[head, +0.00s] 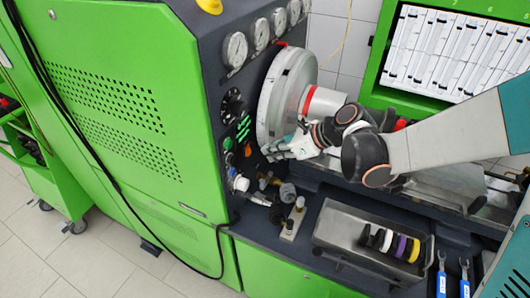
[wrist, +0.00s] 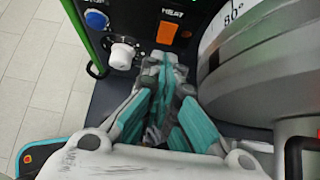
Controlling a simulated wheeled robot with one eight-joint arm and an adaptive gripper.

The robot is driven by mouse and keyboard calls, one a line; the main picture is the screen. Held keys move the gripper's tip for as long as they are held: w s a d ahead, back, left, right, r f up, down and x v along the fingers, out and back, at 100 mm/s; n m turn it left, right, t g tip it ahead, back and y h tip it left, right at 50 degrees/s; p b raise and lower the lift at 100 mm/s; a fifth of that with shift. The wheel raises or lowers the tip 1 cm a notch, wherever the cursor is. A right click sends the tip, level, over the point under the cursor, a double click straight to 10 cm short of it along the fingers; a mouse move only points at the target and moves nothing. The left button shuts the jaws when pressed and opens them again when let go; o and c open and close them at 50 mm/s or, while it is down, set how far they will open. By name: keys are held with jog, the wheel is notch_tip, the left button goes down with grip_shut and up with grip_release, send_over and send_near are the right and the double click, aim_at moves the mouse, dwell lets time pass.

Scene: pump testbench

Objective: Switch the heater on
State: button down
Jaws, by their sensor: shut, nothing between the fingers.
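The heater switch (wrist: 166,33) is an orange rocker under the label "HEAT" on the dark control panel, at the top middle of the wrist view. I cannot tell from its look whether it is on. My gripper (wrist: 166,66) is shut and empty, its teal-padded fingers together. The fingertips point at the panel just below the orange switch in the wrist view; I cannot tell whether they touch the panel. In the head view my gripper (head: 272,151) is in front of the panel, beside the big grey wheel.
A white knob (wrist: 122,56) and a blue knob (wrist: 96,19) sit left of the switch. The large graduated wheel (head: 287,95) stands close on the right. Gauges (head: 235,50) line the panel top. A metal tray (head: 340,228) and fittings lie below.

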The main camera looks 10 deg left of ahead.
jog(key=a+r+p+v, duration=0.1)
jog(key=p+v, duration=0.1)
jog(key=v, duration=0.7)
jog(key=shift+w, duration=0.15)
jog(key=shift+r, duration=0.2)
jog(key=h+p, duration=0.1)
jog(key=p, duration=0.2)
jog(key=g+h+p, duration=0.1)
jog(key=h+p, duration=0.1)
jog(key=p, duration=0.1)
jog(key=shift+w+a+r, duration=0.1)
jog(key=shift+a, duration=0.15)
